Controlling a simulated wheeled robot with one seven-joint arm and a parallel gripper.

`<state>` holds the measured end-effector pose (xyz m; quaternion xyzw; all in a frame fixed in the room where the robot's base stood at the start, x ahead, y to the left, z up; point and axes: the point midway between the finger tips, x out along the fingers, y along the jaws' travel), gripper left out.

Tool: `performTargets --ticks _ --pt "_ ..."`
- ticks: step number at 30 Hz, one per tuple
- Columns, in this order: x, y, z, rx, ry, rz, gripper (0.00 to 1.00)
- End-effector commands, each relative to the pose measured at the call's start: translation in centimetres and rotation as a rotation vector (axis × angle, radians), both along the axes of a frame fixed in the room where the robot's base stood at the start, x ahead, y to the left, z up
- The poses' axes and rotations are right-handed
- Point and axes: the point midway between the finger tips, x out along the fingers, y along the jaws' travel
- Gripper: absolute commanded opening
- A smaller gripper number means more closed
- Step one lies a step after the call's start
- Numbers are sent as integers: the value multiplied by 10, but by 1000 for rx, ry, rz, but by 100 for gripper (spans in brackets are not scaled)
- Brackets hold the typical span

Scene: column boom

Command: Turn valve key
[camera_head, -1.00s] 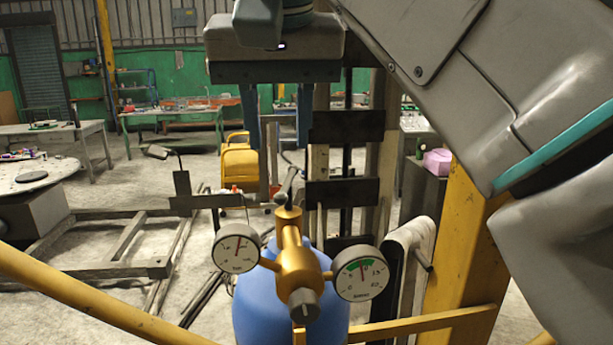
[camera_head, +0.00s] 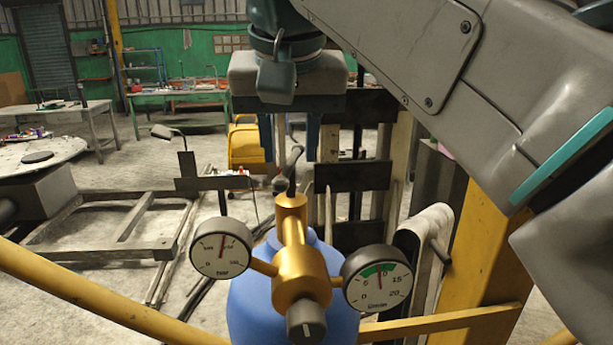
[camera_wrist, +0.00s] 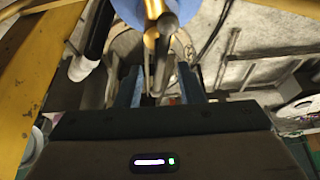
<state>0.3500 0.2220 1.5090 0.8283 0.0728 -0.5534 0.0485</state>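In the head view the key's handle shows between and below the fingers. In the wrist view the key (camera_wrist: 161,62) shows as a grey bar between the open fingers (camera_wrist: 158,90), with a gap on each side. Whether a finger touches it I cannot tell. The left gauge (camera_head: 221,248) and right gauge (camera_head: 377,278) face me; the right needle is near its green band.
A yellow rail (camera_head: 105,297) crosses the lower left and a yellow post (camera_head: 472,250) stands at the right. A dark rack (camera_head: 352,177) stands behind the cylinder. A metal frame (camera_head: 95,250) lies on the floor at left. Workbenches stand farther back.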

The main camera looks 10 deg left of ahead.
Motion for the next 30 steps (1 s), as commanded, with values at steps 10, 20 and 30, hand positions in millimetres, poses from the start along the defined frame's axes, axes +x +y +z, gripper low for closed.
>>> performTargets --ticks 10,20,30 --pt "16 3 -41 -1 1 0 35" --pt "18 3 -45 0 0 0 35" --pt "18 3 -45 0 0 0 0"
